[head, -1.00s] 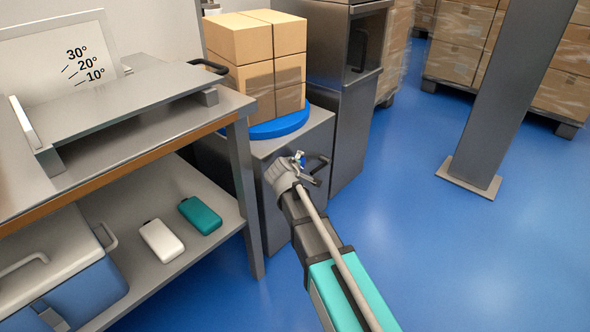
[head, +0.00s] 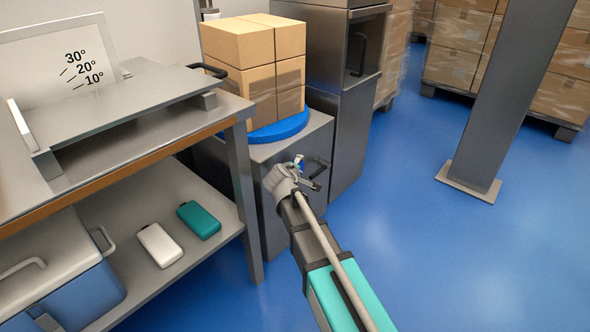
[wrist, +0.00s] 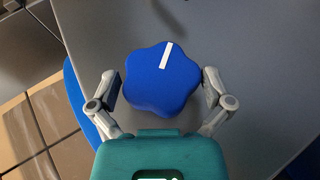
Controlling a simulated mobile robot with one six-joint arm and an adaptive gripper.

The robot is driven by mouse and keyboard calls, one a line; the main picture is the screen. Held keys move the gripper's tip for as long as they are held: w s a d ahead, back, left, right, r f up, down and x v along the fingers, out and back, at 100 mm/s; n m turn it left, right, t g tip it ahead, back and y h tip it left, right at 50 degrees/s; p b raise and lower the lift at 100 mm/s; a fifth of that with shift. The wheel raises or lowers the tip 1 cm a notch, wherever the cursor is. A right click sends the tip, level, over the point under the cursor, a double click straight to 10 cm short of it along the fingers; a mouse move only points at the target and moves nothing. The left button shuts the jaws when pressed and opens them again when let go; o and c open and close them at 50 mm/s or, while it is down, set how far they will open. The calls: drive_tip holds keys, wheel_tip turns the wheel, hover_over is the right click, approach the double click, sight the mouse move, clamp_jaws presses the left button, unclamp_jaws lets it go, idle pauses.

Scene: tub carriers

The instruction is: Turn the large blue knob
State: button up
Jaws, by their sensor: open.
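The large blue knob (wrist: 161,80) is lobed and carries a white pointer line. In the wrist view it sits on a grey cabinet face, between the two fingers of my gripper (wrist: 162,86). The fingers are open, one on each side of the knob, close to its edges; I cannot tell whether they touch it. In the head view my gripper (head: 303,172) is at the front of the grey cabinet (head: 290,205), below the blue turntable.
Cardboard boxes (head: 253,60) stand on the blue round turntable (head: 280,128) atop the cabinet. A workbench (head: 120,162) with a tilted plate is at left. A grey post (head: 490,95) stands at right. The blue floor between is clear.

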drive_tip(key=shift+d, duration=0.1)
drive_tip(key=s+d+r+m+g+p, duration=0.3)
drive_tip(key=s+d+m+g+p, duration=0.15)
drive_tip(key=s+d+p, duration=0.45)
drive_tip(key=s+d+r+m+g+p, duration=0.45)
drive_tip(key=s+d+p, duration=0.2)
drive_tip(key=d, duration=0.35)
drive_tip(key=s+d+r+m+g+y+p, duration=0.1)
drive_tip(key=s+r+m+p, duration=0.1)
drive_tip(key=s, duration=0.3)
drive_tip(key=s+d+r+m+g+y+p, duration=0.1)
drive_tip(key=s+m+g+p, duration=0.1)
drive_tip(key=s+p, duration=0.1)
drive_tip(key=shift+s+d+r+y+p, duration=0.35)
drive_tip(key=shift+s+d+y, duration=0.05)
drive_tip(key=shift+s, duration=0.5)
